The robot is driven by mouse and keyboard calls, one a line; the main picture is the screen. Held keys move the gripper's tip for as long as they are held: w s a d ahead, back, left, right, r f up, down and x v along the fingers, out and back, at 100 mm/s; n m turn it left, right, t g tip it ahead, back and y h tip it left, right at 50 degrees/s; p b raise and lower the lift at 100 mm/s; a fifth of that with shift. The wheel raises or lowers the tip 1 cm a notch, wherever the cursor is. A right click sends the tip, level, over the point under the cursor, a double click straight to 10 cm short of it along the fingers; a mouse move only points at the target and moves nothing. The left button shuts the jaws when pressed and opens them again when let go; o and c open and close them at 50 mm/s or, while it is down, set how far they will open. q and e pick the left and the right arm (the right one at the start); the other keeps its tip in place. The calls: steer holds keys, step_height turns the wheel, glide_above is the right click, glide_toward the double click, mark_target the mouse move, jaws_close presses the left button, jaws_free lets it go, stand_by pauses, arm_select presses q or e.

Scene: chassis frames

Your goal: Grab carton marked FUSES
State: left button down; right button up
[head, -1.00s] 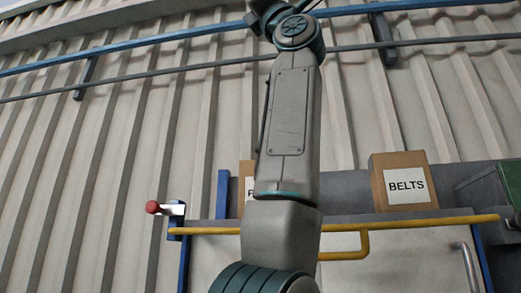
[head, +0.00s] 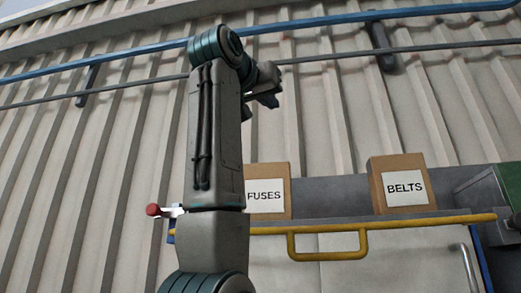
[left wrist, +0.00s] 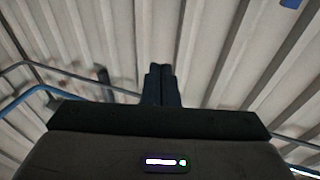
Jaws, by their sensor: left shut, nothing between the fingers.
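The carton marked FUSES (head: 268,178) stands upright on a shelf in the head view, its label facing me. My left arm hides its left edge. My left gripper (head: 270,98) is raised above the carton in the picture, apart from it. In the left wrist view its two dark fingers (left wrist: 162,84) are together and hold nothing. My right gripper is in neither view.
A carton marked BELTS (head: 403,188) stands to the right on the same shelf. A yellow rail (head: 420,221) runs along the shelf front. A red knob (head: 153,210) sits left of my arm.

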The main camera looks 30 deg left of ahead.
mark_target(265, 164)
arm_select(q)
steer(key=s+a+f+n+g+y, duration=0.1)
steer(key=a+f+n+g+y, duration=0.2)
steer(key=a+f, duration=0.25)
steer(key=w+a+f+p, duration=0.1)
steer(key=w+f+p, duration=0.1)
steer(key=w+p, duration=0.4)
steer(key=shift+w+a+g, duration=0.3)
steer(key=shift+w+a, duration=0.05)
steer(key=shift+w, duration=2.1)
steer(key=shift+f, duration=0.15)
steer(key=shift+f+b+v, duration=0.15)
steer(key=shift+b+v, duration=0.5)
steer(key=shift+v, duration=0.25)
steer(key=shift+f+b+v, duration=0.15)
steer(key=shift+b+v, duration=0.5)
steer(key=shift+v, duration=0.2)
